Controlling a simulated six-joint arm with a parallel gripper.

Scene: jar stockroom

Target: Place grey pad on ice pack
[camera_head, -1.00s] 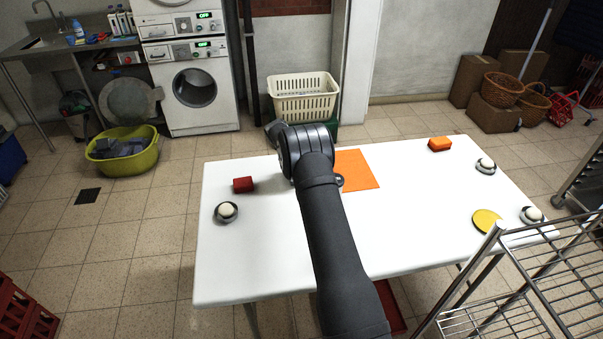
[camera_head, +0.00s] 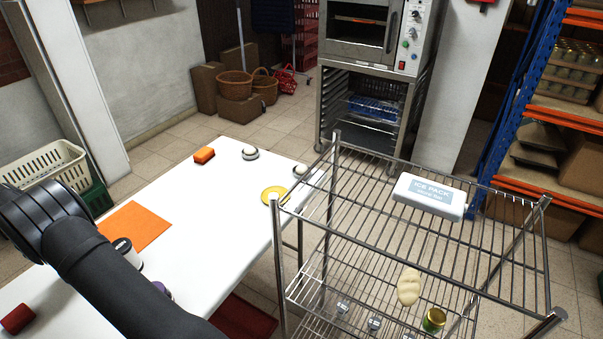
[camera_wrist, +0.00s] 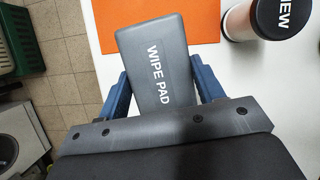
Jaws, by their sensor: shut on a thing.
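The grey pad (camera_wrist: 155,62), lettered "WIPE PAD", is between the blue fingers of my gripper (camera_wrist: 160,85) in the wrist view. My gripper is shut on it, with the table and floor below. In the head view my arm hides the pad and the fingers. The ice pack (camera_head: 430,195) is a white block lettered "ICE PACK". It lies on the top shelf of the wire rack (camera_head: 375,180) at the right, far from my gripper. Its top is bare.
The white table (camera_head: 215,230) holds an orange sheet (camera_head: 137,226), an orange block (camera_head: 204,155), a yellow disc (camera_head: 275,195), a red block (camera_head: 18,319) and a jar with a dark lid (camera_head: 126,252). The rack's lower shelf holds a green-and-gold can (camera_head: 433,320).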

